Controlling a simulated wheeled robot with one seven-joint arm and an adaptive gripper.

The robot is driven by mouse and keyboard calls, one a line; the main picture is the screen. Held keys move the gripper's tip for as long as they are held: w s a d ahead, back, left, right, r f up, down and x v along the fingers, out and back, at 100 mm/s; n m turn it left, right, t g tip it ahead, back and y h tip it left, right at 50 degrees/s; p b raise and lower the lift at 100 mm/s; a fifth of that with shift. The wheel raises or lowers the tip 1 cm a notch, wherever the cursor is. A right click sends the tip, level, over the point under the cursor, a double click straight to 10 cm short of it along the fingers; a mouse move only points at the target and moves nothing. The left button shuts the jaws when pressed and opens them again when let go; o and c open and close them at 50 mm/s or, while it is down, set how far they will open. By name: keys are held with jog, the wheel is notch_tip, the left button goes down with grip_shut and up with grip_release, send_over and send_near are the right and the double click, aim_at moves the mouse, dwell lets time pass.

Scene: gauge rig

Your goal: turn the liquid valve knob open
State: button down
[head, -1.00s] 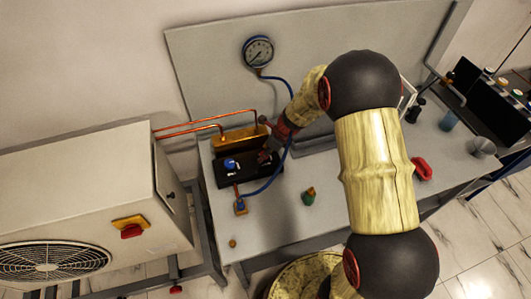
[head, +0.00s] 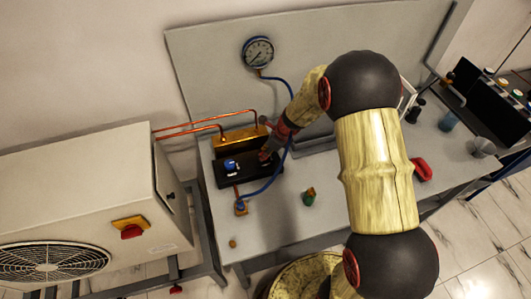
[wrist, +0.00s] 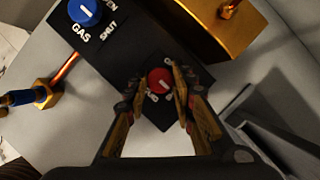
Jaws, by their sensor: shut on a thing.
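The liquid valve knob, a red round knob with a pale pointer line (wrist: 159,80), sits on the black valve block (head: 249,170). The lettering beside it is mostly covered by my fingers. My gripper (wrist: 160,84) is shut on this knob, with one finger on each side of it in the wrist view. In the head view my gripper (head: 266,155) reaches down to the right part of the block, and the red knob is hard to make out there. A blue knob marked GAS (wrist: 85,11) stands on the same block, apart from my fingers.
A brass block (head: 240,138) with copper pipes stands behind the valve block. A blue hose (head: 275,179) runs close by the gripper, up to the round gauge (head: 258,52). A small green-and-orange item (head: 309,197) stands on the bench. The front of the bench is mostly clear.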

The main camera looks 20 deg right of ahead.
jog(key=shift+n, duration=0.3)
jog(key=n, duration=0.2)
jog(key=n+g+p, duration=0.1)
jog(key=n, duration=0.1)
jog(key=shift+w+d+g+y, duration=0.1)
jog(key=shift+w+g+y, duration=0.05)
jog(key=shift+g+y, duration=0.2)
jog(key=n+g+p, duration=0.1)
jog(key=n, duration=0.1)
jog(key=n+p, duration=0.1)
jog(key=n, duration=0.1)
jog(key=shift+w+n+g, duration=0.1)
jog(key=shift+n+g, duration=0.2)
jog(key=shift+g, duration=0.05)
jog(key=n, duration=0.2)
jog(key=n+g+p, duration=0.1)
jog(key=n, duration=0.1)
jog(key=shift+w+g, duration=0.1)
jog(key=shift+g, duration=0.2)
jog(key=n+g+h, duration=0.1)
jog(key=n, duration=0.3)
jog(key=shift+w+p, duration=0.1)
jog(key=shift+p, duration=0.2)
jog(key=shift+n, duration=0.4)
jog(key=c, duration=1.5)
grip_release()
jog(key=shift+c, duration=0.2)
jog(key=shift+o, duration=0.3)
